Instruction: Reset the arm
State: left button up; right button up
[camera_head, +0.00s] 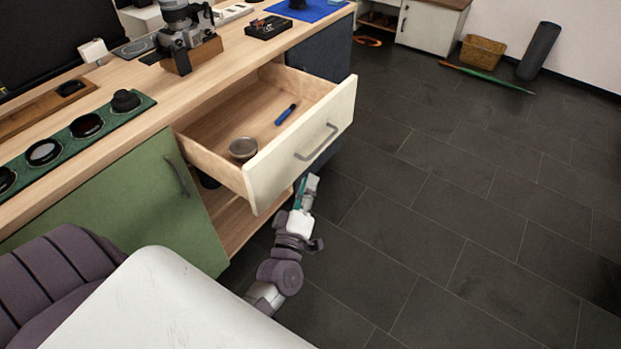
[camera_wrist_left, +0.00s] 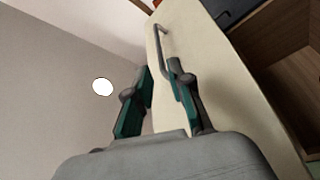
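My left gripper (camera_head: 303,187) is below the front of the open drawer (camera_head: 262,185), pointing up at it from the floor side. In the left wrist view its two green fingers (camera_wrist_left: 159,72) stand apart with nothing held between them. The drawer's grey bar handle (camera_head: 317,143) also shows in the wrist view (camera_wrist_left: 168,52), beyond the fingers and partly covered by the right-hand one. I cannot tell whether that finger touches it. My right gripper is out of view.
The drawer holds a small round bowl (camera_head: 243,149) and a blue marker (camera_head: 285,114). A green cabinet door (camera_head: 130,215) is left of it. A camera (camera_head: 187,30) stands on the wooden desktop. The dark tiled floor (camera_head: 450,220) to the right is clear.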

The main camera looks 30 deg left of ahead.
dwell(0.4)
